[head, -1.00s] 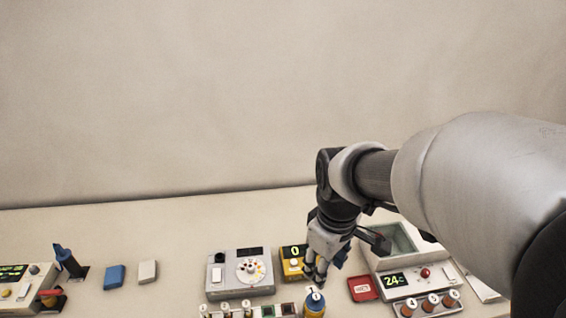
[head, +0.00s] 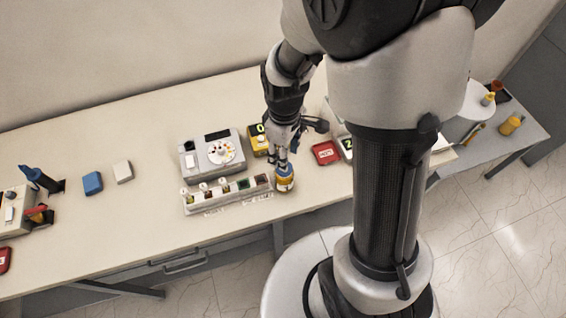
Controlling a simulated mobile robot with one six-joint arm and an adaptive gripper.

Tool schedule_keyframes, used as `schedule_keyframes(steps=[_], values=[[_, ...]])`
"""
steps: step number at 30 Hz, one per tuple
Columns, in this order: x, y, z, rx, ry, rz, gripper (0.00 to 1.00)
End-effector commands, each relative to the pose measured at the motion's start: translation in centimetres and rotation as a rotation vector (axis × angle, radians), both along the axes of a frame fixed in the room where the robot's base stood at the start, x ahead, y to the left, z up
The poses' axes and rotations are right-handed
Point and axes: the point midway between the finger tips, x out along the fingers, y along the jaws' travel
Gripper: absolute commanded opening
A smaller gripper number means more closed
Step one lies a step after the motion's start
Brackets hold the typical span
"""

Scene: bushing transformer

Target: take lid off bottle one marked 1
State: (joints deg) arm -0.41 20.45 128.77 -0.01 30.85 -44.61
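The bottle (head: 285,184), amber with a blue and pale band, stands upright near the front edge of the table, at the right end of a white rack. My gripper (head: 282,162) points down at the top of the bottle, with its fingertips at or just above the lid. The fingers partly cover the lid, and its number is too small to read now. I cannot tell whether the fingers touch the lid or how far apart they are.
The white rack (head: 230,194) with several small bottles is left of the bottle. Behind it are a grey device with a dial (head: 213,154) and a yellow device (head: 258,139). A red tray (head: 326,153) lies to the right.

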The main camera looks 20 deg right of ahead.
Motion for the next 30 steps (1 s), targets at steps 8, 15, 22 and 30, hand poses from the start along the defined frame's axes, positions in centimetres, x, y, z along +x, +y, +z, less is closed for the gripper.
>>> schedule_keyframes(steps=[8, 15, 22, 30], values=[[0.4, -0.2, -3.2, 0.000, 0.003, -0.001, 0.41], [0.5, -0.2, -5.4, -0.001, -0.001, -0.001, 0.41], [0.5, -0.2, -5.4, -0.001, -0.003, -0.001, 0.40], [0.5, -0.2, -5.4, -0.001, -0.003, -0.001, 0.22]])
